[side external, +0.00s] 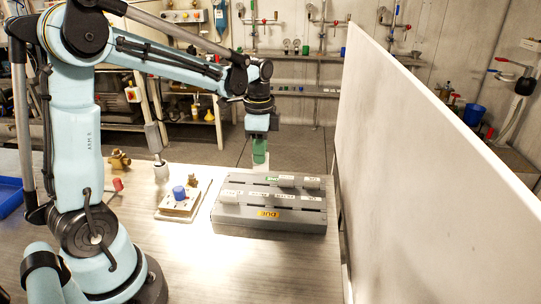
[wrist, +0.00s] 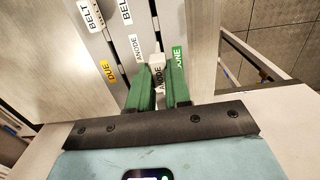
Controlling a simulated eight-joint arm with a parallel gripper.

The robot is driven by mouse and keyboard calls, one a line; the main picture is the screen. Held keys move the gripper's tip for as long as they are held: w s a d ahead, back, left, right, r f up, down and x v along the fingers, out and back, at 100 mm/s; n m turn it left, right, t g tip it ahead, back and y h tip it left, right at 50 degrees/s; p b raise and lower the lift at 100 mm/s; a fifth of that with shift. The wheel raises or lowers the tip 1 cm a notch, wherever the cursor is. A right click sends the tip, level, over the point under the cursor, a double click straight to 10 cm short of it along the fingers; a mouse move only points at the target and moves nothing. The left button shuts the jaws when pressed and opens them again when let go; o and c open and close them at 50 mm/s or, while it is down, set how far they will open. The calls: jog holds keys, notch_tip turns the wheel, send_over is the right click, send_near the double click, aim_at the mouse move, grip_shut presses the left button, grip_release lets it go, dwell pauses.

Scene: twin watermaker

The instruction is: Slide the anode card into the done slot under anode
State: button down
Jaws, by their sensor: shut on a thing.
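My gripper (side external: 259,158) has green fingers and is at the back edge of the grey slotted board (side external: 232,221). In the wrist view my gripper (wrist: 160,88) is shut on a pale card (wrist: 157,72) marked ANODE, partly hidden between the fingers. An ANODE label (wrist: 136,48) on the board lies just left of the fingers. The green DONE label (wrist: 179,60) is just right of them, and the yellow DUE label (wrist: 107,71) is further left. I cannot tell whether the card's lower edge is inside a slot.
A small plate with a blue knob (side external: 179,192) and a brass fitting (side external: 120,160) stand left of the board. A tall white panel (side external: 425,150) rises close on the right. The bench front is clear.

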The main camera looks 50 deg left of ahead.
aim_at(261, 171)
jog(key=shift+f, duration=1.4)
jog(key=shift+f, duration=1.85)
jog(key=c, duration=1)
grip_release()
notch_tip(261, 171, up, 12)
jog(key=shift+r, duration=0.1)
jog(key=s+d+f+n+t, duration=0.1)
jog(key=s+d+n+t, duration=0.1)
jog(key=s+d+n, duration=0.1)
jog(key=s+d+n+t, duration=0.2)
jog(key=s+d+n, duration=0.1)
jog(key=s+d+f+n+t, duration=0.1)
jog(key=s+d+n+t, duration=0.2)
jog(key=shift+s+d+f, duration=0.2)
jog(key=shift+d+f, duration=0.1)
jog(key=shift+d, duration=0.1)
